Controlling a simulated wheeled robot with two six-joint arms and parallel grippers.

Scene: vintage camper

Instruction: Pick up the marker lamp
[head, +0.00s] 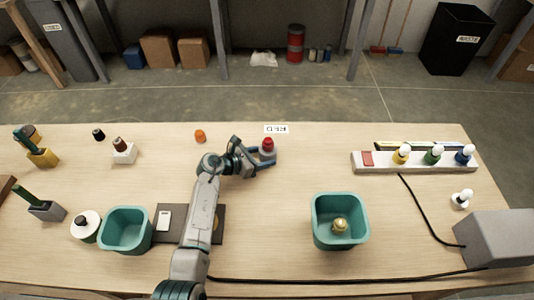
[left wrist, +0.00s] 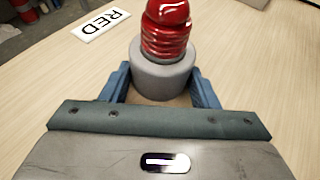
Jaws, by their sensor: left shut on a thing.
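The marker lamp (head: 268,144) has a red ribbed top on a round grey base. It is upright at the far middle of the table, just in front of the RED label. My left gripper (head: 262,158) reaches it from the left. In the left wrist view the marker lamp (left wrist: 165,55) stands between the blue fingers of my left gripper (left wrist: 163,90), which are shut on its grey base. I cannot tell whether the base touches the table. My right gripper is not in view.
The RED label (head: 276,129) lies behind the lamp. A small orange piece (head: 200,136) is to the left. A teal bin (head: 341,243) holding a brass-coloured piece is at the front right. A pale strip (head: 380,162) with yellow, green and blue lamps is at the right.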

